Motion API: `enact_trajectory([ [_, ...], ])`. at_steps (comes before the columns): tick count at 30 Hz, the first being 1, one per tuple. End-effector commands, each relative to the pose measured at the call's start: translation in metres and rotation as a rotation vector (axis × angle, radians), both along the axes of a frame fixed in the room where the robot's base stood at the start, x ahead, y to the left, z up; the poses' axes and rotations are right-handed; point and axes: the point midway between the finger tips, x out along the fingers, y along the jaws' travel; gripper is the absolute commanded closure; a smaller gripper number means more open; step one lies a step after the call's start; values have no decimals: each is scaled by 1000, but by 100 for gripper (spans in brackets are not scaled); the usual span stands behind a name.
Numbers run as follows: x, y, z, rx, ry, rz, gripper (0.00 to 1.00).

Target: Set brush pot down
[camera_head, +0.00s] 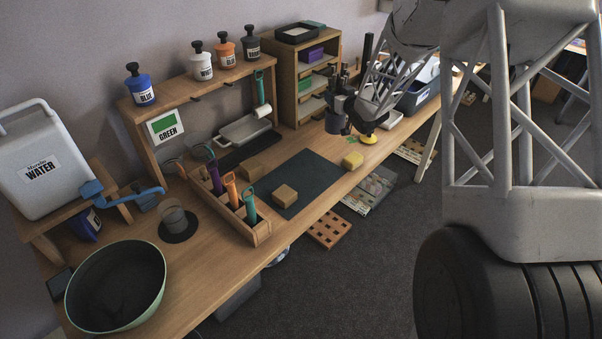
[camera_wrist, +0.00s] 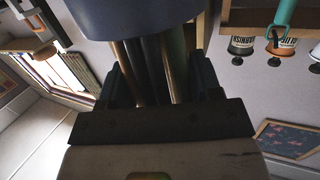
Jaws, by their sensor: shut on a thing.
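The brush pot (camera_head: 336,123) is a dark blue-grey cup over the far part of the bench in the head view. Thin handles stick up from it. Its rounded dark blue body also shows at the top of the wrist view (camera_wrist: 130,14), which is upside down, with brown, dark and green handles between the fingers. My gripper (camera_head: 344,101) is shut on the brush pot; its dark fingers also flank the handles in the wrist view (camera_wrist: 160,75). The pot looks about upright. I cannot tell whether its base touches the bench; the exact grip contact is hidden.
A yellow round thing (camera_head: 369,139) lies just right of the pot, and a yellow sponge (camera_head: 352,160) lies in front. A wooden shelf unit (camera_head: 290,98) stands behind left. A dark mat (camera_head: 318,170) with bare room lies in front left.

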Motion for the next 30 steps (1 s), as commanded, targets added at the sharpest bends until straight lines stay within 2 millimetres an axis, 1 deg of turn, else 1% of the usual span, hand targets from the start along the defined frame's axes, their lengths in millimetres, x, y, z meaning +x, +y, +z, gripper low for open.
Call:
enact_trajectory([
  [1,-12,4,-1,1,0,5,74],
  [5,-46,15,-6,3,1,15,74],
  [12,-113,32,-15,3,0,34,74],
  [21,-198,50,-27,3,0,52,74],
  [24,-223,54,-31,3,0,56,74],
  [27,-243,57,-33,2,-1,62,74],
  [30,-256,59,-36,0,-1,64,74],
])
